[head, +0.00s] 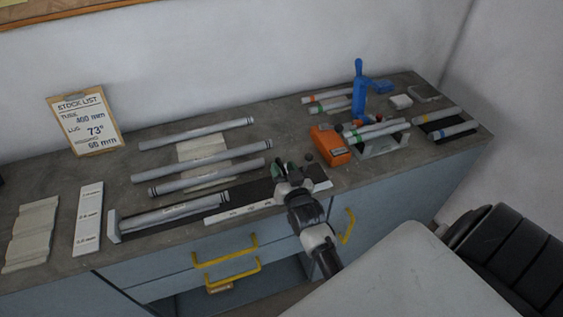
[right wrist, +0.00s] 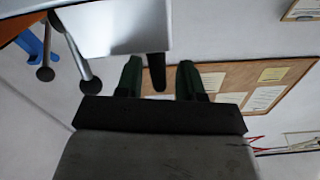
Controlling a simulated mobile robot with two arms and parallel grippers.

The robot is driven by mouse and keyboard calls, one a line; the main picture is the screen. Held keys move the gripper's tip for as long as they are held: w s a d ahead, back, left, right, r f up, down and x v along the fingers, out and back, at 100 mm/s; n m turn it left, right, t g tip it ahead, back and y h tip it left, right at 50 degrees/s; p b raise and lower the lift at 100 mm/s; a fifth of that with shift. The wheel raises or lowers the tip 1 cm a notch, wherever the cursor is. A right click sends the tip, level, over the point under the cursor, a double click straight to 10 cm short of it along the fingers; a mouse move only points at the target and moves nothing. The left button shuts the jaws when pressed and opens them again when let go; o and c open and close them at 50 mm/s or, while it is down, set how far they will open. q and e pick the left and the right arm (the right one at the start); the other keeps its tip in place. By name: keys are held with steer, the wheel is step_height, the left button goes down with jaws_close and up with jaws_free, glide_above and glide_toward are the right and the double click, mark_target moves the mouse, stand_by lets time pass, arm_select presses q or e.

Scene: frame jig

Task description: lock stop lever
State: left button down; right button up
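My right gripper (head: 284,167) is over the right part of the measuring jig, at the bench's front edge. In the right wrist view its two green fingers (right wrist: 160,80) are apart. A dark stub, which looks like the stop lever (right wrist: 156,72), reaches down between them from a pale block (right wrist: 118,28), with a gap on each side. In the head view my gripper hides most of the stop; a pale part (head: 318,178) shows to its right. A grey tube (head: 175,214) lies in the jig's left part against the end plate (head: 114,228). My left gripper is out of view.
Several grey tubes (head: 210,167) lie behind the jig. An orange device (head: 330,145), a blue lever tool (head: 359,88) and a tube fixture (head: 384,142) stand to the right. Yellow drawer handles (head: 225,257) stick out below the bench front. A stock list board (head: 86,120) leans on the wall.

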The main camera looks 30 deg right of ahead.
steer(key=shift+x, duration=0.8)
steer(key=shift+c, duration=0.5)
jaws_close()
steer(key=shift+d, duration=0.1)
steer(key=shift+o, duration=0.5)
jaws_free()
steer(key=b+v, duration=0.2)
steer(key=v, duration=0.9)
